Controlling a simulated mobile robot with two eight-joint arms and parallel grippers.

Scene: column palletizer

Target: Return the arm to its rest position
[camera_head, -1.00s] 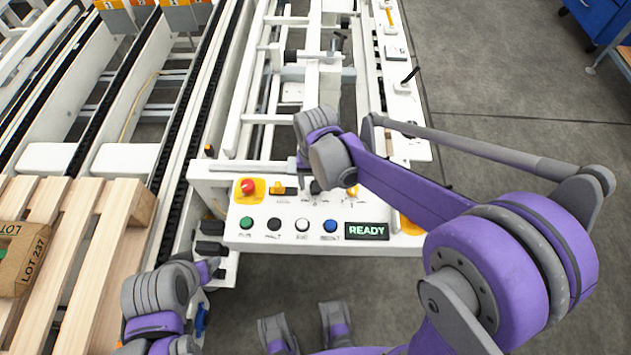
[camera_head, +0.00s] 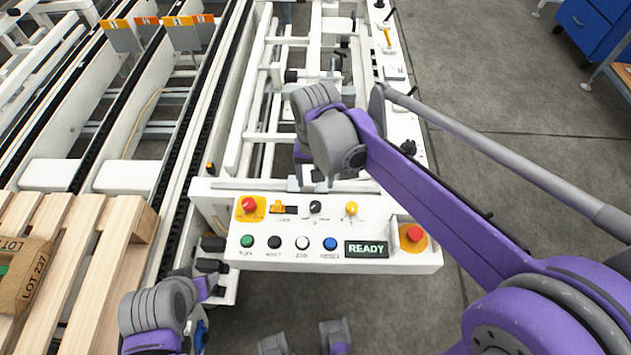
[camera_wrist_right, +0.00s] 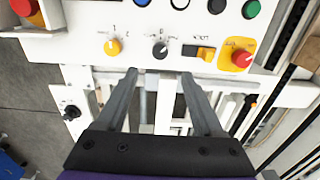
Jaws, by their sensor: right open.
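My right arm reaches in from the right over the white control panel (camera_head: 300,258). Its gripper (camera_head: 312,178) hangs just behind the panel's far edge, seen from above and partly hidden by the wrist. In the right wrist view, its two dark fingers (camera_wrist_right: 157,78) are apart with nothing between them, and the panel knobs lie beyond the tips. My left gripper (camera_head: 207,287) is low at the left, beside the panel's left end. Its fingers are too hidden to tell whether they are open.
The panel has a red button (camera_head: 249,204), a yellow knob (camera_head: 351,208), another red button (camera_head: 413,234) and a READY display (camera_head: 366,249). Grey floor (camera_head: 500,110) is clear at right.

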